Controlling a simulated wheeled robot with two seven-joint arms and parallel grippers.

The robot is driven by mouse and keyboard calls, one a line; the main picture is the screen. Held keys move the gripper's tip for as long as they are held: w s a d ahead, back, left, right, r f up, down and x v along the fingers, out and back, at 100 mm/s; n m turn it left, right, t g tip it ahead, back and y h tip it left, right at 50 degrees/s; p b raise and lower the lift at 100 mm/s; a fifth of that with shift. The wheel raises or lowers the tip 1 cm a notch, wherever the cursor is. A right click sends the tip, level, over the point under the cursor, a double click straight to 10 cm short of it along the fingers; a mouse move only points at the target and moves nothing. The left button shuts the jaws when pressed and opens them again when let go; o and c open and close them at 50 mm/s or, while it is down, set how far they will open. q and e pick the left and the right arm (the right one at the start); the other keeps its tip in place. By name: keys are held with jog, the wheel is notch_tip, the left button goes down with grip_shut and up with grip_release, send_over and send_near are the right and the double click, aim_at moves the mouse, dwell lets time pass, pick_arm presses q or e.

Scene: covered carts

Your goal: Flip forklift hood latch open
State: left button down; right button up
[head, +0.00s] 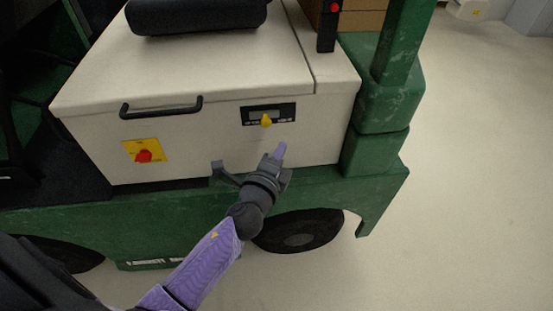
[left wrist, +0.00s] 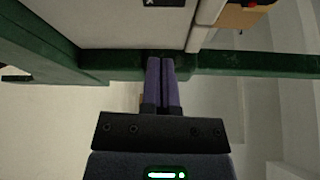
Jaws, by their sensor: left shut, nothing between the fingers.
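The forklift hood (head: 215,70) is a cream box with its lid down, in the head view. On its front face is a black plate (head: 252,117) with a pale window and a yellow latch-like piece (head: 266,121); I cannot tell for sure that this is the latch. My left gripper (head: 281,150) is shut and empty, its purple fingertips just below and right of the yellow piece, seemingly apart from it. In the left wrist view the shut fingers (left wrist: 161,75) point toward the cream front (left wrist: 110,20), with a bit of black at the top edge. My right gripper is not in view.
A black handle bar (head: 160,107) and a yellow plate with a red knob (head: 144,156) are on the hood's front, left of my gripper. The green chassis (head: 330,186) and a dark wheel (head: 298,232) are below. A green post (head: 402,45) stands right.

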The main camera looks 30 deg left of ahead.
pick_arm(q)
jog(key=s+f+n+g, duration=0.45)
jog(key=s+f, duration=0.35)
jog(key=f, duration=0.4)
jog(key=s+f+n+g, duration=0.3)
jog(key=s+f+g, duration=0.2)
jog(key=s+f, duration=0.55)
jog(key=s+f+n+g, duration=0.2)
jog(key=s+f, duration=0.2)
jog(key=s, duration=0.5)
jog(key=s+a+f+n+g, duration=0.1)
jog(key=s+f+n+g, duration=0.2)
jog(key=s, duration=0.6)
jog(key=s+a+f+n+g+h, duration=0.1)
jog(key=s+f+n+g, duration=0.2)
jog(key=s, duration=0.6)
jog(key=shift+a+f+p, duration=0.25)
jog(key=shift+f+p, duration=0.05)
jog(key=shift+f, duration=0.65)
jog(key=shift+g, duration=0.25)
